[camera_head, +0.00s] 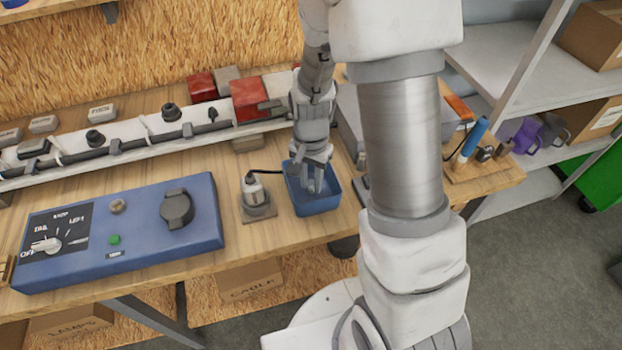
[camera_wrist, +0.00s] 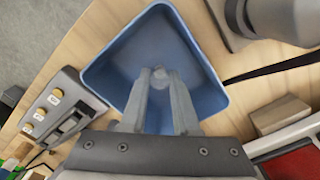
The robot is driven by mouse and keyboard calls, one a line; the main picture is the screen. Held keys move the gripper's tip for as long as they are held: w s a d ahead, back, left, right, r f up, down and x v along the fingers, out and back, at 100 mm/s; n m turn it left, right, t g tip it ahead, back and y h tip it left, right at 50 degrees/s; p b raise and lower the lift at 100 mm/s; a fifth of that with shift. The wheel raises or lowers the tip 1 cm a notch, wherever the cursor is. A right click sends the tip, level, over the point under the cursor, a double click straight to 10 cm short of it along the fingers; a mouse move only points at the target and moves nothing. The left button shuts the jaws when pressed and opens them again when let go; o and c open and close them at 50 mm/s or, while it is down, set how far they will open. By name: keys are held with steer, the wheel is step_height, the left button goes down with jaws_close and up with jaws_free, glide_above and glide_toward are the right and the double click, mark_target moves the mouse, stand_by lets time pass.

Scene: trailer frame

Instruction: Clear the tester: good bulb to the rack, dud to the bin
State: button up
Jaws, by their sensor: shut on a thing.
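A blue bin (camera_head: 314,206) stands on the bench, and it fills the middle of the wrist view (camera_wrist: 150,45). My gripper (camera_head: 316,184) points down inside or just over the bin. In the wrist view its fingertips (camera_wrist: 160,80) are closed on a small pale, rounded bulb (camera_wrist: 161,74), mostly hidden between them. I cannot tell whether it is the good one or the dud. The bin floor around it looks bare. The blue box with a dial (camera_head: 135,240), seemingly the tester, lies to the left; a small brass-coloured fitting (camera_head: 118,206) is on its top. I cannot make out the bulb rack.
A lamp-like cylinder on a square base (camera_head: 254,190) stands close left of the bin, with a black cable. A long pale rail with wiring (camera_head: 150,130) runs behind. A wooden tool block (camera_head: 485,172) is at the right. Bare wood lies between tester and rail.

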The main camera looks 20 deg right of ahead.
stand_by(0.4)
steer(key=o, duration=1.4)
steer(key=shift+r+p, duration=2.75)
steer(key=shift+r, duration=0.75)
steer(key=shift+r, duration=0.15)
steer(key=s+r+n+t, duration=0.2)
steer(key=s+r+n, duration=0.1)
steer(key=r, duration=0.5)
steer(key=s+r+n+t, duration=0.1)
steer(key=s+r+n, duration=0.1)
steer(key=s+r, duration=0.4)
steer(key=s+r+n+t, duration=0.2)
steer(key=s+r, duration=0.3)
steer(key=r, duration=0.5)
steer(key=shift+r+n+t, duration=0.15)
steer(key=shift+n+t, duration=0.15)
steer(key=shift+n, duration=0.5)
